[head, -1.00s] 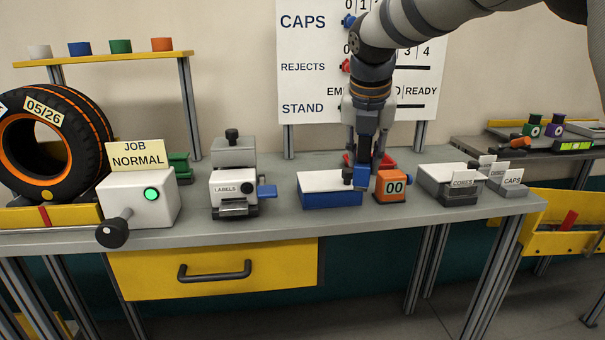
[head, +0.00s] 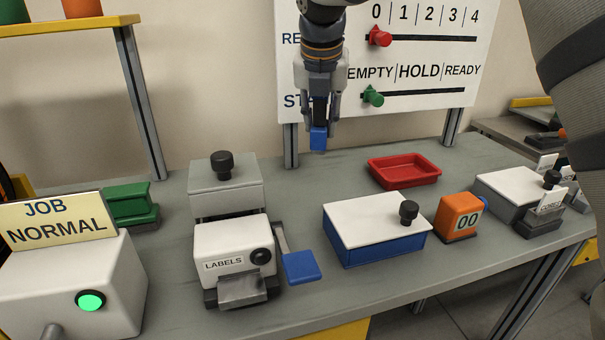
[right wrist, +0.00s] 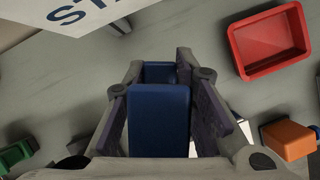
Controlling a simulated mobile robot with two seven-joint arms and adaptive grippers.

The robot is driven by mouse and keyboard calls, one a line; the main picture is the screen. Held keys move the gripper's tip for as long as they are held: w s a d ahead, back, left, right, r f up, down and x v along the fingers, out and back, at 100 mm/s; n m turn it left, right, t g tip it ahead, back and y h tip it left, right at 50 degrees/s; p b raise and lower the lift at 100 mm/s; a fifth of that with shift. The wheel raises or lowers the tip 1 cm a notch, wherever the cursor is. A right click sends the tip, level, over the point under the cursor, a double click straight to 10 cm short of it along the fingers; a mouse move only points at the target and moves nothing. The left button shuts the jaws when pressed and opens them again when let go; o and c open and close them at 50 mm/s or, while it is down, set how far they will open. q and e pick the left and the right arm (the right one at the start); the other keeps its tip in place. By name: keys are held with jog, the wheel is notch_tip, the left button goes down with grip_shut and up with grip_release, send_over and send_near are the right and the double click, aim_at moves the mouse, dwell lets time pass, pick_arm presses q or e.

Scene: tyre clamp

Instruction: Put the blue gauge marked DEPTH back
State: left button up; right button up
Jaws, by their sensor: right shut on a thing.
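My right gripper (head: 320,118) is shut on a blue block-shaped gauge (head: 319,140) and holds it above the back of the bench, in front of the wall board. The gauge also shows between the fingers in the right wrist view (right wrist: 160,118). No DEPTH marking can be read on it. A blue box with a white lid (head: 375,224) and a black knob stands on the bench, nearer and to the right of the gripper. The lid lies on the box, so its inside is hidden. My left gripper is not in view.
A red tray (head: 404,183) sits behind the box, and an orange counter (head: 459,217) reading 00 stands to its right. A labels machine (head: 235,262) with a blue paddle (head: 301,267) is at left. Bench behind the box's left side is clear.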

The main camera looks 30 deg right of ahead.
aim_at(322, 130)
jog(key=f, duration=0.8)
jog(key=shift+s+f, duration=0.35)
jog(key=shift+s, duration=0.05)
jog(key=shift+f, duration=0.35)
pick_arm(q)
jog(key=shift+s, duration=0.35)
pick_arm(e)
jog(key=o, duration=1)
jog(key=shift+w+f, duration=0.1)
jog(key=shift+o, duration=0.2)
jog(key=p+v, duration=0.1)
jog(key=v, duration=1.1)
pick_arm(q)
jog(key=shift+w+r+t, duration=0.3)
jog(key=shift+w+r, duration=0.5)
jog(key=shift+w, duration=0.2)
